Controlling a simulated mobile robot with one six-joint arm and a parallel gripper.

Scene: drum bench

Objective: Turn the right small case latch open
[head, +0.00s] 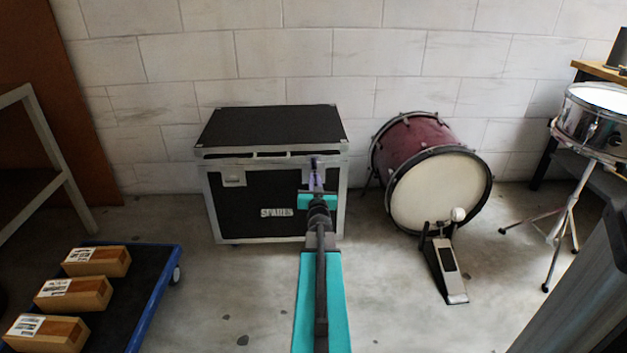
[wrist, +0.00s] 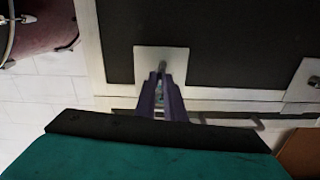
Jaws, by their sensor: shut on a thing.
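The black flight case (head: 258,205) with metal edges stands against the wall, its black lid (head: 270,127) on top. My gripper (head: 316,172) reaches the upper right of the case front, where my arm hides the right latch in the head view. In the wrist view, the right latch (wrist: 162,66) sits on a light plate, and my gripper's purple fingers (wrist: 161,98) are closed around it. How far the latch is turned cannot be told. The left latch plate (head: 232,176) is free of the gripper and also shows in the wrist view (wrist: 304,80).
A dark red bass drum (head: 428,150) with a pedal (head: 444,265) stands right of the case. A snare drum on a stand (head: 590,115) is farther right. A blue-edged cart (head: 150,305) with wooden boxes is at front left. The floor before the case is mostly clear.

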